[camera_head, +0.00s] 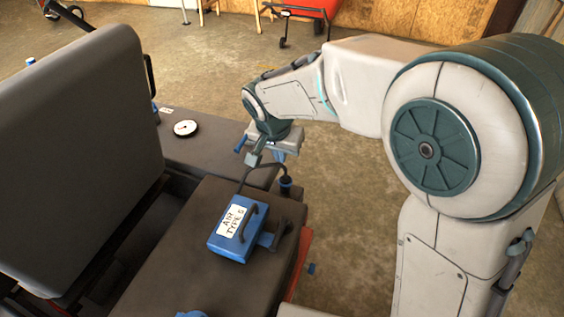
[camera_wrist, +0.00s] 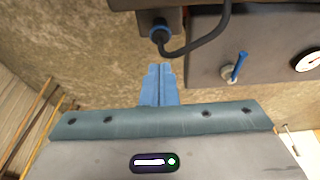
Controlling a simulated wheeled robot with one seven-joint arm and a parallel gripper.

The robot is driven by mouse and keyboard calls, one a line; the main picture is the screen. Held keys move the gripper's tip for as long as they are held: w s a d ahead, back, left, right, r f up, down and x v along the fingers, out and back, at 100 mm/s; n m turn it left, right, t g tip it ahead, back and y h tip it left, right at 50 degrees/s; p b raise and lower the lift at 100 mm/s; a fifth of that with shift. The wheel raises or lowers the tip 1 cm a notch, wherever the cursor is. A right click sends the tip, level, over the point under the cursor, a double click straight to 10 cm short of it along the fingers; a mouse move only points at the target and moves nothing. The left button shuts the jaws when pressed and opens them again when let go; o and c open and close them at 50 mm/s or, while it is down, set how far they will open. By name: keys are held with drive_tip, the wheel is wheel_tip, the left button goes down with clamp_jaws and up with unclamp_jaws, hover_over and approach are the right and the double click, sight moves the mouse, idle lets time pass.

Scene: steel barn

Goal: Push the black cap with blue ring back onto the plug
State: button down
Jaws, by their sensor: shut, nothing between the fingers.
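The black cap with the blue ring (camera_head: 285,187) shows at the far right end of the near brown seat in the head view, with a black hose or cable curving left from it. In the wrist view the blue ring (camera_wrist: 160,34) and the dark hose show just ahead of the fingertips. I cannot make out the plug or how far the cap sits on it. My gripper (camera_head: 279,156) is shut and empty, above and slightly left of the cap. In the wrist view its blue fingers (camera_wrist: 158,68) are together and appear apart from the ring.
A blue-handled lever (camera_wrist: 238,66) and a round gauge (camera_head: 185,128) sit on the farther brown surface (camera_head: 215,160). A tall seat back (camera_head: 80,140) stands left. Open floor lies right of the seat.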

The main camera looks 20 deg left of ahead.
drive_tip(key=shift+v, duration=1.1)
drive_tip(key=s+d+r+p, duration=0.3)
drive_tip(key=s+d+r, duration=0.1)
drive_tip(key=d, duration=0.6)
drive_tip(key=s+d+r+p, duration=0.4)
drive_tip(key=s+d+r, duration=0.1)
drive_tip(key=d, duration=0.4)
drive_tip(key=s+d+r+p, duration=0.4)
drive_tip(key=d, duration=0.6)
drive_tip(key=shift+s+d+r+n+g, duration=0.3)
drive_tip(key=shift+s+r+n, duration=0.05)
drive_tip(key=shift+r+n, duration=0.05)
